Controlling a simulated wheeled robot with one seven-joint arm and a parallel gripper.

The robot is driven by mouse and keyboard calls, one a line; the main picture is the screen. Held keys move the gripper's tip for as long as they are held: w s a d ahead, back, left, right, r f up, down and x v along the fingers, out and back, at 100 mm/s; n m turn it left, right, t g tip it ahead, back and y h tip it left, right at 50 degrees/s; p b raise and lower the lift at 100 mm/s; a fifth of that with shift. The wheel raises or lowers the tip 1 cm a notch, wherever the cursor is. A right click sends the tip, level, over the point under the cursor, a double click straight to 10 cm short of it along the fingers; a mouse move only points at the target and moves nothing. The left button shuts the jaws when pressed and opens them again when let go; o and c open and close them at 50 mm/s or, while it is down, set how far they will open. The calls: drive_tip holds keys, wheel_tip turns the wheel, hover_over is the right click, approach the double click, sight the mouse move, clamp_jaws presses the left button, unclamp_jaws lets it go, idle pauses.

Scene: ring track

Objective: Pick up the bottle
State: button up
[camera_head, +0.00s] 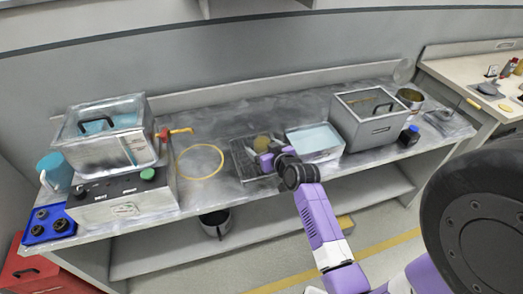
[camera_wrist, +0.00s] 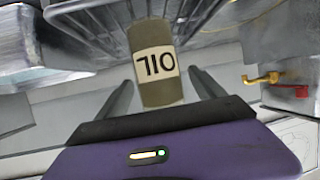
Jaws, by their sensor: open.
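The bottle (camera_wrist: 156,92) is olive-brown with a cream label that reads "710" as seen in the wrist view. In the head view its rounded yellowish top (camera_head: 262,143) shows by a dark wire rack (camera_head: 240,158) on the metal bench. My gripper (camera_wrist: 160,80) is open, with one finger on each side of the bottle. A gap shows between each finger and the bottle. In the head view my gripper (camera_head: 270,161) is low over the rack, and it partly hides the bottle.
A shallow tray with a light-blue inside (camera_head: 315,140) stands right of my gripper, and a metal tank (camera_head: 375,122) beyond it. A yellow hose loop (camera_head: 200,178) lies to the left, near a metal bath (camera_head: 105,140). The bench's front strip is mostly clear.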

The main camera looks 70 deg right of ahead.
drive_tip(key=shift+x, duration=1.5)
drive_tip(key=shift+r, duration=0.1)
clamp_jaws()
